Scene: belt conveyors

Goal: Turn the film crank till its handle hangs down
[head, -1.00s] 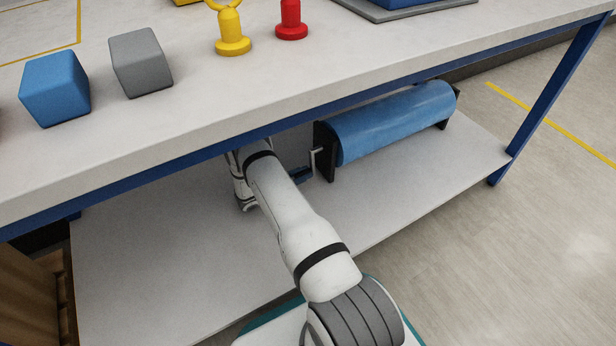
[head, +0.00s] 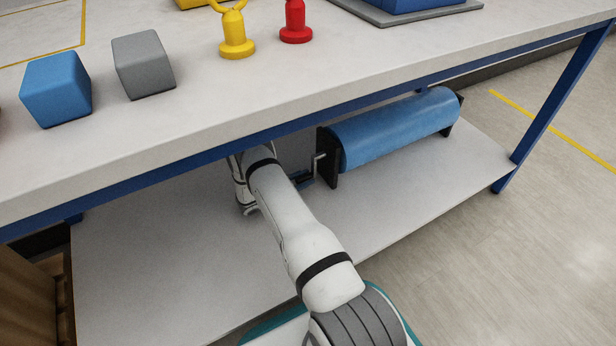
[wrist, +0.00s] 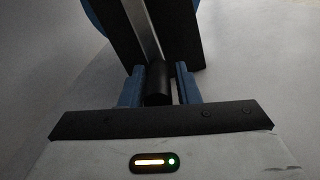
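The film crank is at the near left end of the blue film roll (head: 400,128), on the shelf under the bench. Its pale metal arm (head: 317,168) runs downward from the roll's end bracket in the head view. My gripper (head: 303,180) is beside the crank's lower end, partly hidden by my arm. In the wrist view, the dark round handle (wrist: 158,84) lies between the blue fingers of my gripper (wrist: 159,88), which look closed on it. The metal crank arm (wrist: 141,30) runs up and left from the handle, in front of the dark bracket (wrist: 178,30).
The bench top (head: 200,105) and its blue front rail (head: 190,165) stand close above my arm. A blue block (head: 56,90), a grey block (head: 144,64), a yellow piece (head: 236,38) and a red piece (head: 296,22) stand on top. The lower shelf (head: 150,270) is clear at left.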

